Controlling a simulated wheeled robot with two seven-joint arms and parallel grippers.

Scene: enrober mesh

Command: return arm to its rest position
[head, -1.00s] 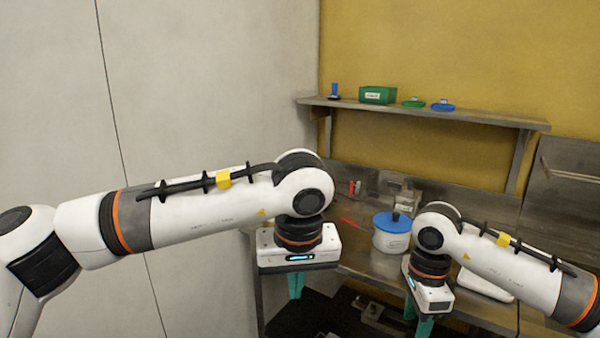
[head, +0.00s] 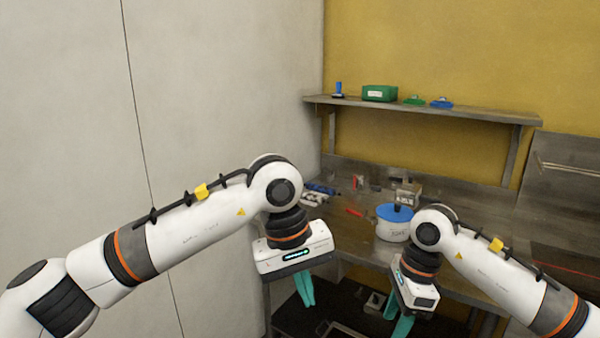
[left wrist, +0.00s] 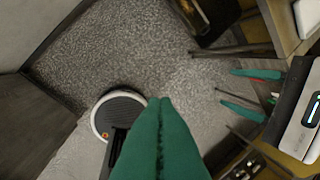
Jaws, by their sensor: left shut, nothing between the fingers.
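My left arm comes in from the left in the head view, its elbow bent high and its wrist turned down. My left gripper (head: 306,300) points down with its teal fingers together, in front of the worktable's left end. In the left wrist view its fingertips (left wrist: 160,102) meet with nothing between them, above the grey floor. My right gripper (head: 395,324) hangs at the lower right of the head view, below the blue-lidded pot. In the left wrist view its two teal fingers (left wrist: 228,88) stand apart with nothing seen between them.
The metal worktable (head: 345,240) holds a blue-lidded pot (head: 393,225) and small red and blue items. A shelf (head: 430,112) above bears a green box (head: 379,93). A pale wall (head: 220,90) stands at the left. A round base (left wrist: 118,113) shows on the floor.

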